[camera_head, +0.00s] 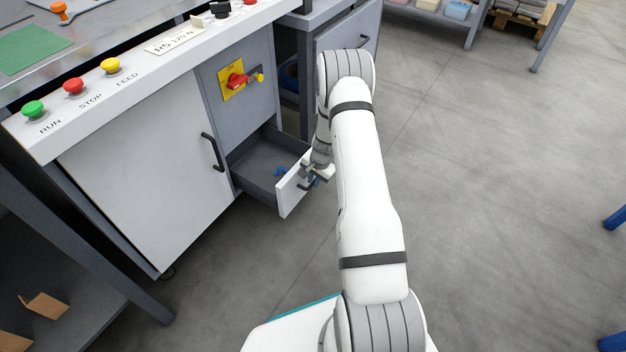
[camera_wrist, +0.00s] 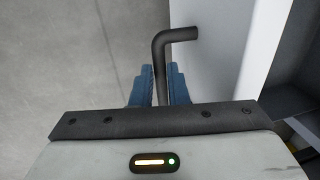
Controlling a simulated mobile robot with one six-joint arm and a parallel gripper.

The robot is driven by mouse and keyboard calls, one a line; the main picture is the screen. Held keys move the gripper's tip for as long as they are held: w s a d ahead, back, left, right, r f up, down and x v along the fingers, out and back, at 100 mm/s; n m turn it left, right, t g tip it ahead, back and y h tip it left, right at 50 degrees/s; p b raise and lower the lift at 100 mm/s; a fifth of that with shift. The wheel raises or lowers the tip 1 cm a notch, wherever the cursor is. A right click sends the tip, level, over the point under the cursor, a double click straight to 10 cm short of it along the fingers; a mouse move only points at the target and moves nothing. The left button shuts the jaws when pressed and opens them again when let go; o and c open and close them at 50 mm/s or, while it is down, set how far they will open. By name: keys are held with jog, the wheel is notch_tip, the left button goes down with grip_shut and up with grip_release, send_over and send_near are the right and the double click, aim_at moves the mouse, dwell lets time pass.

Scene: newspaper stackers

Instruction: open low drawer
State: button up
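The low drawer (camera_head: 262,165) of the grey machine cabinet is pulled out, and its inside shows. Its white front panel (camera_head: 291,192) faces my arm. A dark bar handle (camera_head: 305,184) is on that panel, partly hidden by my gripper (camera_head: 316,178). In the wrist view the bent handle (camera_wrist: 177,36) runs down between the two blue fingers of my gripper (camera_wrist: 160,88). The fingers lie close against the bar on both sides, and the gripper looks shut on it. The panel (camera_wrist: 225,55) stands to the right of the handle there.
A small blue item (camera_head: 280,171) lies inside the drawer. Left of it is a closed white cabinet door (camera_head: 150,175) with a dark handle. A red and yellow switch (camera_head: 237,80) sits above the drawer. Open concrete floor (camera_head: 480,200) extends to the right.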

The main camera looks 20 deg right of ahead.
jog(key=o, duration=0.4)
jog(key=r+p, duration=0.1)
jog(key=r, duration=0.1)
jog(key=r+p, duration=0.1)
jog(key=r, duration=0.2)
jog(key=s+d+r+p, duration=0.1)
jog(key=r, duration=0.1)
jog(key=shift+s+r, duration=0.1)
jog(key=shift+r, duration=0.2)
